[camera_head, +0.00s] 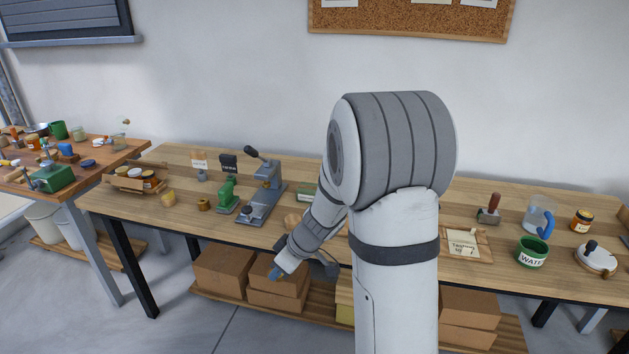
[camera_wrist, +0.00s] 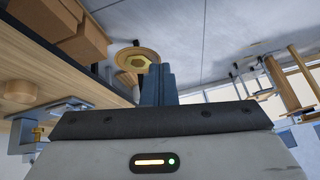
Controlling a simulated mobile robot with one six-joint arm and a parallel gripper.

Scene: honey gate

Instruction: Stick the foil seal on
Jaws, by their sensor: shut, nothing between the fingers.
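I cannot make out a foil seal for certain in either view. My gripper (camera_head: 277,272) hangs in front of the workbench's front edge, low and left of my arm, in the head view. In the wrist view its fingers (camera_wrist: 157,84) are together, with nothing between them. A round tan piece with a gold centre (camera_wrist: 138,59) shows just beyond the fingertips; I cannot tell what it is. Honey jars (camera_head: 149,180) stand in a wooden carrier at the bench's left. Another honey jar (camera_head: 581,220) stands at the far right.
A grey lever press (camera_head: 262,195) and a green tool (camera_head: 228,196) stand on the bench, left of my arm. A green WATER pot (camera_head: 531,252) and a jug (camera_head: 538,218) stand at right. Cardboard boxes (camera_head: 278,284) sit below. My arm hides the middle.

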